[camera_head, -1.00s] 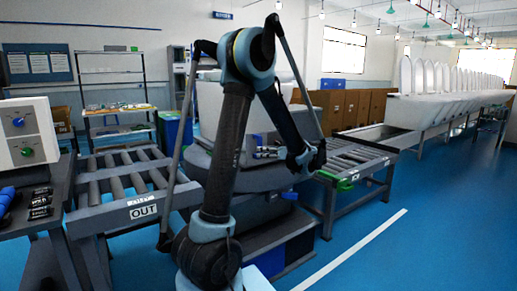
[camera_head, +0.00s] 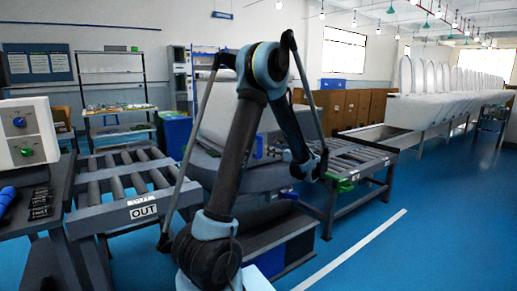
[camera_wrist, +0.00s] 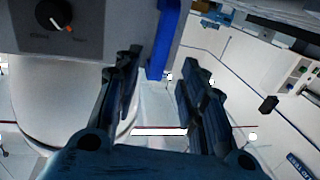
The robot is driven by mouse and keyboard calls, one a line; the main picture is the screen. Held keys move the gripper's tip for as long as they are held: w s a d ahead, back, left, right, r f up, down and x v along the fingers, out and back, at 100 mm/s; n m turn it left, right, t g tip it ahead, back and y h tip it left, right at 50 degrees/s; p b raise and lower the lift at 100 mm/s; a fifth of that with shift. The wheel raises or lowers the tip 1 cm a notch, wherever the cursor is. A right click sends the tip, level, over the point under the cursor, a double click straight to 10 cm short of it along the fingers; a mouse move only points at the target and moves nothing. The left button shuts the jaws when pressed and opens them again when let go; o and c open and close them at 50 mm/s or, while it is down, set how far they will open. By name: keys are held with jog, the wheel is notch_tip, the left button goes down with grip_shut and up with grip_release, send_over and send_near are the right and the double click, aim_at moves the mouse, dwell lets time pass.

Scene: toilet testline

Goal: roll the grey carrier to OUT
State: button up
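A grey body (camera_head: 203,165), seemingly the carrier, stands mid-picture under a white rounded bowl, largely hidden behind my arm in the head view. The OUT label (camera_head: 144,211) is on the front of a roller conveyor (camera_head: 125,180) to its left. In the wrist view, a grey panel (camera_wrist: 100,32) with a dark knob shows at upper left, and a blue upright bar (camera_wrist: 163,40) is at its right edge. My gripper (camera_wrist: 160,75) is open. Its fingertips lie on either side of the bar's lower end; I cannot tell whether they touch it.
Another roller conveyor (camera_head: 355,160) with a green part stands right of the grey body. A control box (camera_head: 27,133) sits on the dark bench at left. Blue floor (camera_head: 430,230) is clear at front right. A row of white toilets (camera_head: 450,85) stands behind.

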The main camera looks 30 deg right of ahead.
aim_at(260, 154)
jog(key=x, duration=0.8)
jog(key=shift+w+a, duration=0.1)
jog(key=shift+w, duration=0.25)
jog(key=shift+f, duration=0.1)
grip_shut()
